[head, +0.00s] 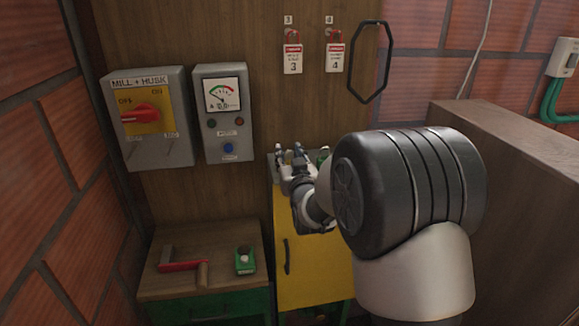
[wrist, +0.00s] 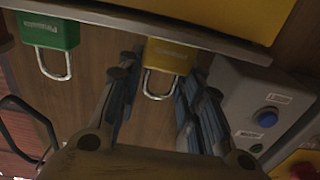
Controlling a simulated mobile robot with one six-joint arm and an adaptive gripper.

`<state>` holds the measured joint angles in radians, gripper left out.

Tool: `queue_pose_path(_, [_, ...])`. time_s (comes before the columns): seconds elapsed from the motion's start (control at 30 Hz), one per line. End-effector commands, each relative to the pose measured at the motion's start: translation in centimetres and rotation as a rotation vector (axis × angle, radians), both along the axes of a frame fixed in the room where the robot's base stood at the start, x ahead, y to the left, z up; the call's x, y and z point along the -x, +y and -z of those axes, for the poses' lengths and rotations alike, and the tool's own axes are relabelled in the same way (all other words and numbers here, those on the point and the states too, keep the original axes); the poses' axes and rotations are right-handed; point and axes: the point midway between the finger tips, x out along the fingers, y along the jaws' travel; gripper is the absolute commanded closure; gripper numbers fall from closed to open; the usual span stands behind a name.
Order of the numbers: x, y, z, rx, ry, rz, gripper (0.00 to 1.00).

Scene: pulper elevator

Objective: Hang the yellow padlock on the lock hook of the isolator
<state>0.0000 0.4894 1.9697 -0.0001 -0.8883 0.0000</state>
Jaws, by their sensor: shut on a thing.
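The isolator is the grey MILL + HUSK box (head: 150,150) on the left of the wooden panel. It has a red handle (head: 141,115) on a yellow plate. I cannot make out its lock hook clearly. My gripper (head: 291,156) is low in front of the panel, right of and below the isolator. In the wrist view, my gripper (wrist: 164,74) has the yellow padlock (wrist: 168,56) between its fingertips and is shut on it. The padlock's shackle points down in that picture. In the head view I cannot make out the padlock.
A green padlock (wrist: 50,34) is beside the yellow one, near a shelf edge. A meter box (head: 223,132) is right of the isolator. Red locks with tags (head: 292,60) and a black loop (head: 369,62) hang higher. A low bench (head: 200,250) holds a red-handled tool (head: 182,265).

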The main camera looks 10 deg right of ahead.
Motion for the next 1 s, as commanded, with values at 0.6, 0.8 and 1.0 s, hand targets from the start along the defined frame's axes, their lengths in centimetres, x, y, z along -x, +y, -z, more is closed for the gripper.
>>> queue_pose_path(0.6, [0.0, 0.0, -6.0, 0.0, -0.008, 0.0, 0.93])
queue_pose_path(0.8, [0.0, 0.0, -12.0, 0.0, -0.007, 0.0, 0.93])
queue_pose_path(1.0, [0.0, 0.0, -16.8, 0.0, -0.006, 0.0, 0.93])
